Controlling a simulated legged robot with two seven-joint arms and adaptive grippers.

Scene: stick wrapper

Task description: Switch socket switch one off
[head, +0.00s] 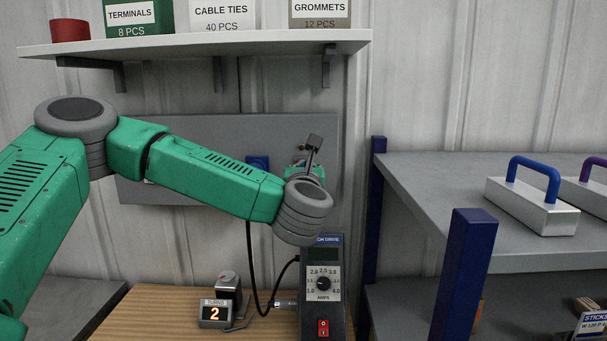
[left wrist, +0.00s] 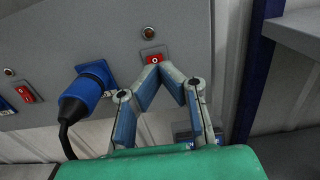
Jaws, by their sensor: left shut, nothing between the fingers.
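The grey socket panel (head: 230,130) is on the wall under the shelf, partly hidden by my left arm in the head view. In the left wrist view, a red rocker switch (left wrist: 154,58) marked O sits at the panel's right part. My left gripper (left wrist: 164,67) is shut and empty, its fingertips just below that switch and overlapping its lower edge; I cannot tell whether they touch. Another red switch (left wrist: 25,94) is farther left. A blue plug (left wrist: 79,99) with a black cable sits in a blue socket between them. I cannot tell which switch is number one.
A drive box (head: 322,285) with a dial and red switch stands on the wooden bench (head: 150,312), beside a small display (head: 215,313) reading 2. A wall shelf (head: 200,43) holds boxes above. A grey rack (head: 440,180) with handled blocks is at right.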

